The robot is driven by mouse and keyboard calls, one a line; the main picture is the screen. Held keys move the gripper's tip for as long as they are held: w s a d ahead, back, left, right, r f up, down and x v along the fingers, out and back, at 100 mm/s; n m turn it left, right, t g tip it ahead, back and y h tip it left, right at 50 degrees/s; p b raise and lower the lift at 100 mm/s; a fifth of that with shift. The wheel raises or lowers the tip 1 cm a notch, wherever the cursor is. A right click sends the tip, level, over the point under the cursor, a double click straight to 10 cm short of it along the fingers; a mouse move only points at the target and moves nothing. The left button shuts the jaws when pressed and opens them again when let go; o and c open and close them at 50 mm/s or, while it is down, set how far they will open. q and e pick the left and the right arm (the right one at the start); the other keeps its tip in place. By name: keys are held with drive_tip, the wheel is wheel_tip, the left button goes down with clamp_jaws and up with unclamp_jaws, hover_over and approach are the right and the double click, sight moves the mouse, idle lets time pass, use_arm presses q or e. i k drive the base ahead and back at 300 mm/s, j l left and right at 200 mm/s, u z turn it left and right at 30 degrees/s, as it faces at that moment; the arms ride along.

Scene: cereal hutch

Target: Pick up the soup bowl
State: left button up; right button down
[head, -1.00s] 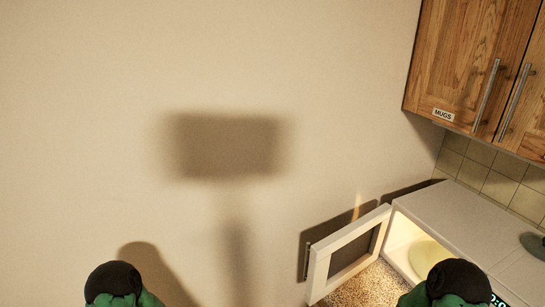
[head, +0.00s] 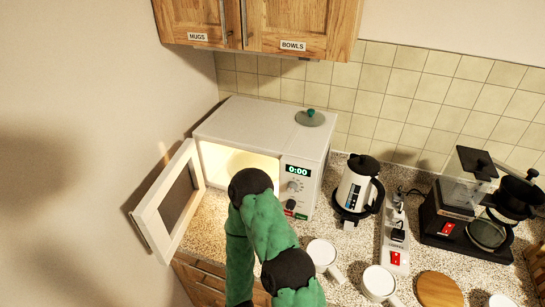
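I cannot make out a soup bowl for certain in the head view. A cabinet labelled BOWLS (head: 305,22) hangs at the top with its doors shut. The white microwave (head: 262,118) stands below it with its door (head: 170,203) open to the left. Its inside is lit and partly hidden by my arm. A grey lid with a green knob (head: 311,117) lies on top of the microwave. One of my green arms rises in front of the microwave and covers part of the counter. Neither gripper shows.
White mugs (head: 323,253) and (head: 379,282) stand at the counter front beside a round wooden board (head: 439,289). A kettle (head: 357,187), a power strip (head: 395,240) and a coffee maker (head: 475,215) stand to the right. The open microwave door juts out at the left.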

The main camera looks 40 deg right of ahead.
sight(325, 254)
drive_tip(key=z, duration=1.5)
